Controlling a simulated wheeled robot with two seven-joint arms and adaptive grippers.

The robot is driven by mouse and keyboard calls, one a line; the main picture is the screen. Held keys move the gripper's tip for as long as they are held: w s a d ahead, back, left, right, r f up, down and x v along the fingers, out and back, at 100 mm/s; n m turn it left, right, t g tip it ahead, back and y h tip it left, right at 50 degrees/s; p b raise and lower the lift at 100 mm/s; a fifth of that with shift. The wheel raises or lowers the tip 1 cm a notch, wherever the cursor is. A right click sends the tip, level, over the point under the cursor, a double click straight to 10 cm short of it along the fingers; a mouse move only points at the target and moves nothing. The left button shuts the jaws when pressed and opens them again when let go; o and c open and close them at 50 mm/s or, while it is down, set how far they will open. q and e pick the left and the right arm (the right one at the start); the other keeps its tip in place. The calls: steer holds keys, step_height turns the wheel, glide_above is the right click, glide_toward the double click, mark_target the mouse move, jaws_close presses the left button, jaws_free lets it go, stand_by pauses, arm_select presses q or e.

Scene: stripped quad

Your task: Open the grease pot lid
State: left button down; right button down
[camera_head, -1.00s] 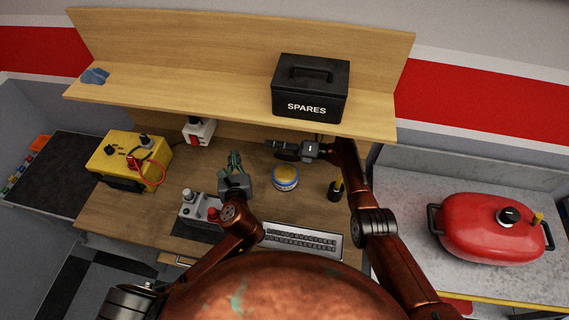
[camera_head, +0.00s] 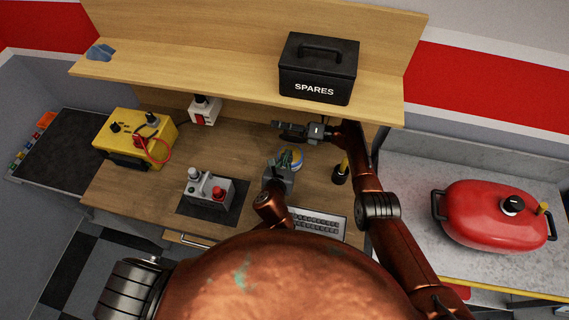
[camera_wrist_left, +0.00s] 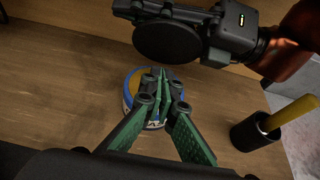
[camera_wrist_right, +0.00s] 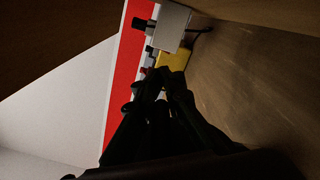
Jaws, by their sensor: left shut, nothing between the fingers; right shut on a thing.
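The grease pot (camera_head: 297,155) stands on the wooden bench, with a blue and white side and yellow on top; my left gripper partly hides it. The pot also shows in the left wrist view (camera_wrist_left: 129,98). My left gripper (camera_head: 286,160) is shut and empty, its green fingertips (camera_wrist_left: 162,76) over the pot; contact cannot be told. My right gripper (camera_head: 285,128) is shut behind the pot, below the shelf. A dark round disc (camera_wrist_left: 168,43) shows at it, apart from the pot; it looks like a lid. In the right wrist view the fingers (camera_wrist_right: 160,88) are dark silhouettes.
A dark holder (camera_head: 340,176) with a yellow handle stands right of the pot. A keyboard (camera_head: 318,222) lies in front. A grey control box (camera_head: 209,190) and a yellow tester (camera_head: 135,137) stand left. The shelf (camera_head: 220,84) with a SPARES box (camera_head: 318,70) overhangs the back.

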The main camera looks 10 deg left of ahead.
mark_target(292, 139)
arm_select(q)
steer(key=shift+w+r, duration=0.2)
steer(key=shift+w, duration=0.45)
steer(key=shift+w+r, duration=0.25)
steer(key=shift+w, duration=0.4)
steer(key=shift+w+r, duration=0.2)
steer(key=shift+w, duration=0.45)
arm_select(e)
steer(key=shift+d+f, duration=0.15)
steer(key=shift+f, duration=0.1)
arm_select(q)
steer(key=shift+w+r, duration=0.1)
steer(key=shift+w, duration=0.05)
arm_select(e)
steer(key=c, duration=2)
jaws_free()
steer(key=shift+w+r, duration=0.1)
